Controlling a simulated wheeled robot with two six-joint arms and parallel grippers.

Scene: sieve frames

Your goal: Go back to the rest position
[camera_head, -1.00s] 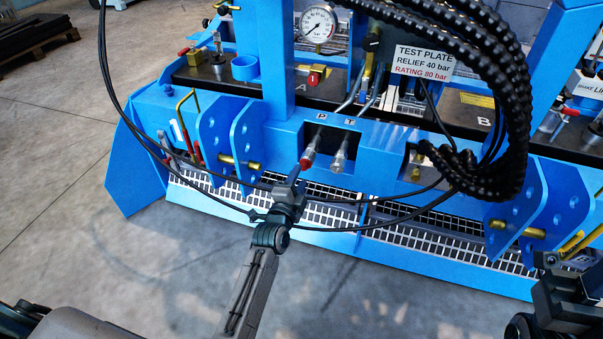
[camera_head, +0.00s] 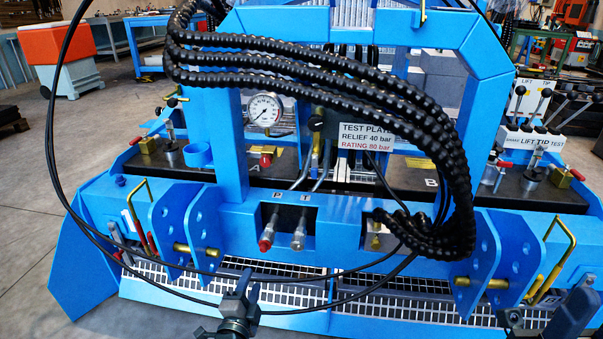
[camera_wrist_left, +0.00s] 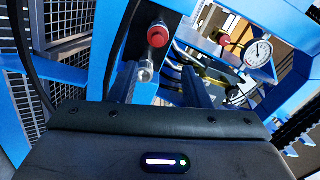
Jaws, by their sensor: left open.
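My left gripper (camera_head: 243,285) is low in the middle of the head view, in front of the grating and below the two hose couplings. In the left wrist view its two fingers (camera_wrist_left: 160,88) stand apart with nothing between them. The red-capped coupling (camera_head: 267,238) hangs in the opening under the letter P, and the bare metal coupling (camera_head: 299,236) hangs beside it under T. Both show beyond the fingers in the wrist view, the red cap (camera_wrist_left: 158,35) above the metal end (camera_wrist_left: 146,72). My right gripper (camera_head: 570,312) is partly visible at the lower right edge; its jaws are unclear.
The blue test rig (camera_head: 340,228) fills the middle, with a pressure gauge (camera_head: 264,110) and a sign (camera_head: 366,137). Thick black hoses (camera_head: 400,105) arch across it. A thin black cable loops low, close to my left gripper. Open floor (camera_head: 25,230) lies at the left.

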